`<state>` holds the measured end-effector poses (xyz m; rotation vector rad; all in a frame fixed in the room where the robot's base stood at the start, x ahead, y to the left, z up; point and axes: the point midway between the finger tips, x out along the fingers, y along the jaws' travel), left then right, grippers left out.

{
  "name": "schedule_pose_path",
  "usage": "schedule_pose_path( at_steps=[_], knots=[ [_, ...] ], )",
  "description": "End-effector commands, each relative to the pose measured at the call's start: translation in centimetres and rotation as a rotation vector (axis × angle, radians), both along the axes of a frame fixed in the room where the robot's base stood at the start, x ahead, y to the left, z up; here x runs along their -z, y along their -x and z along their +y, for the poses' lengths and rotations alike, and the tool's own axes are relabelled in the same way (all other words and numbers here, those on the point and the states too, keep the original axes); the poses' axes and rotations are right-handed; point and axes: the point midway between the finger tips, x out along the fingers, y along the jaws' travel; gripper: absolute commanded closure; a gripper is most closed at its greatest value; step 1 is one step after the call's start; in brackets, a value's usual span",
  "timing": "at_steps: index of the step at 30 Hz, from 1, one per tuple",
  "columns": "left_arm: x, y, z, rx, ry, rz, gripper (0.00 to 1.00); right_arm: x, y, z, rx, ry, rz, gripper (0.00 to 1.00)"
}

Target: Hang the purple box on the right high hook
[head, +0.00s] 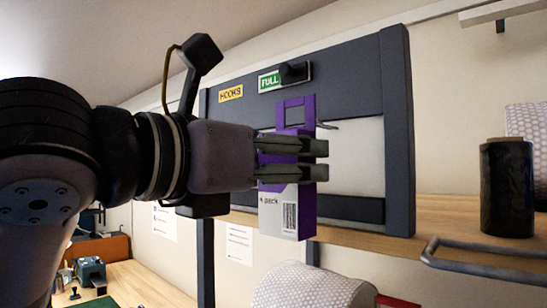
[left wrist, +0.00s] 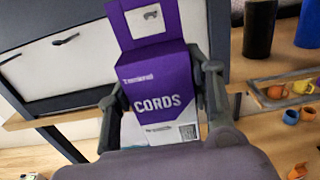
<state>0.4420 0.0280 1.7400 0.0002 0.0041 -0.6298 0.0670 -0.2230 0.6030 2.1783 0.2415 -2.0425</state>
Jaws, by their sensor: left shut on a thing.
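The purple box (head: 307,208) is purple and white with an open hang tab (head: 296,103) on top. In the left wrist view the box (left wrist: 158,80) reads "CORDS". My left gripper (head: 322,159) is shut on its sides and holds it upright in front of the hook board (head: 396,130). A thin metal hook (head: 327,125) shows just right of the tab in the head view. In the left wrist view, one hook (left wrist: 66,39) is left of the box and something metallic shows through the tab's window. I cannot tell whether a hook passes through it. My right gripper is out of view.
A black roll (head: 507,188) stands on the wooden shelf (head: 460,232) right of the board. A green "FULL" sign (head: 270,81) and a "HOOKS" label (head: 231,93) are on the board.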

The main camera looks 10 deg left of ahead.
Motion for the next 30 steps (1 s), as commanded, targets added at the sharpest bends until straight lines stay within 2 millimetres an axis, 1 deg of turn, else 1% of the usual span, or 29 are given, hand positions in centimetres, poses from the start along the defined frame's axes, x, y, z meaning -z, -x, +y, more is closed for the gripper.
schedule_pose_path(
  at_steps=[6, 9, 13, 21, 27, 30],
  knots=[
    [0.1, -1.0, -0.8, 0.001, 0.001, 0.0, 0.83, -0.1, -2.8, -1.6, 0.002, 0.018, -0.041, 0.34],
    [0.1, -1.5, -1.1, 0.0, 0.001, 0.0, 0.83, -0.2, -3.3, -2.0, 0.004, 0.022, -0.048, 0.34],
    [0.2, -2.2, -1.6, 0.002, 0.0, 0.0, 0.83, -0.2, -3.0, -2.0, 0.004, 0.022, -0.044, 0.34],
    [0.4, -3.5, -2.6, 0.001, 0.001, 0.001, 0.83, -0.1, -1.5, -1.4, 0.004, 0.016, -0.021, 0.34],
    [0.4, -4.4, -3.3, 0.002, 0.001, 0.0, 0.83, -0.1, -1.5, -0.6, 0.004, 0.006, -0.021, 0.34],
    [0.4, -4.9, -3.6, 0.0, 0.001, 0.0, 0.83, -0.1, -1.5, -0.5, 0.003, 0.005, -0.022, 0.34]
  ],
)
